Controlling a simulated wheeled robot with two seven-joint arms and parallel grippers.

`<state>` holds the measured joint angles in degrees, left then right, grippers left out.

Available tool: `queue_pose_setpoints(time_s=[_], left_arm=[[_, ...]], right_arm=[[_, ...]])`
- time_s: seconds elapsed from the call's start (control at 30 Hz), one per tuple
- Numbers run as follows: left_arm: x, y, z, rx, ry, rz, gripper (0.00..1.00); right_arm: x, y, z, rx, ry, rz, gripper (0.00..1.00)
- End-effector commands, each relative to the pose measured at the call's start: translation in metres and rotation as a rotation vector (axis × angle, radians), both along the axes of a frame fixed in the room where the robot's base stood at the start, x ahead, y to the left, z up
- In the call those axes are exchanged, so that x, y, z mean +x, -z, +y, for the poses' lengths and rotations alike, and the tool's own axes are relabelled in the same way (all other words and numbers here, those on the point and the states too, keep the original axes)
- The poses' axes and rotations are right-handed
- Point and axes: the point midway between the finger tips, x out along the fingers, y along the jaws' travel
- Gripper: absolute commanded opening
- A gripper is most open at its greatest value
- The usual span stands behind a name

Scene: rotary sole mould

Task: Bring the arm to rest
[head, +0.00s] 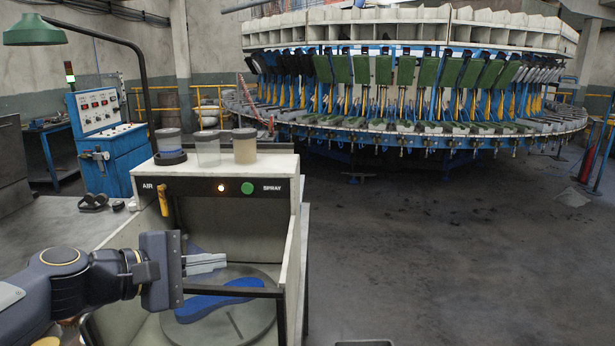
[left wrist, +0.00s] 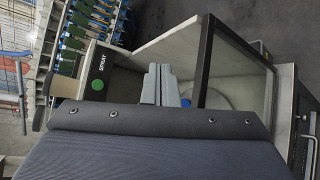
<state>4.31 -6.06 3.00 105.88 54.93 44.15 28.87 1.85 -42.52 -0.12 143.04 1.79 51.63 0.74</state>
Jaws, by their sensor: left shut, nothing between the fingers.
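My left gripper (head: 222,262) is shut and empty in front of the open front of the spray booth (head: 292,225). Its fingers also show together in the left wrist view (left wrist: 158,84). A blue sole-shaped piece (head: 215,302) lies on the round grey turntable (head: 250,325) inside the booth, below and beyond the fingers. In the left wrist view only a small bit of blue (left wrist: 185,102) shows beside the fingers. My right gripper is not in view.
Several jars (head: 245,148) stand on the booth top. A dark bar (head: 235,291) crosses the booth front. A grey bench (head: 45,222) and a blue control cabinet (head: 104,135) are at left. The large rotary machine (head: 400,125) stands behind.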

Motion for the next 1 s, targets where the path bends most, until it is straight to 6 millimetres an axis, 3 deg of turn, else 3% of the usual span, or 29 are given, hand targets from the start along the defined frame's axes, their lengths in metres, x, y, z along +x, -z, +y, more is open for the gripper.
queue_pose_setpoints(time_s=[0.17, 0.37, 0.47, 0.73, 0.87, 1.0], left_arm=[[-0.03, 0.017, 0.001, 0.135, 0.046, -0.037, 0.0], [-0.079, 0.052, 0.006, 0.373, 0.141, -0.093, 0.0], [-0.111, 0.077, 0.01, 0.523, 0.209, -0.127, 0.0], [-0.206, 0.164, 0.036, 1.0, 0.469, -0.212, 0.0], [-0.228, 0.187, 0.044, 1.12, 0.55, -0.227, 0.0], [-0.233, 0.193, 0.046, 1.15, 0.571, -0.229, 0.0]], right_arm=[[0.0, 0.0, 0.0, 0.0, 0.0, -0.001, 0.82], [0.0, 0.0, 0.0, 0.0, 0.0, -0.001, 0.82], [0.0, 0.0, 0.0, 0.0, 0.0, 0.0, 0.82], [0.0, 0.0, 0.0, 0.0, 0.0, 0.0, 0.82], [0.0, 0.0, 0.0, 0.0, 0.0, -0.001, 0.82], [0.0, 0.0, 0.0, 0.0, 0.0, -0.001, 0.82]])
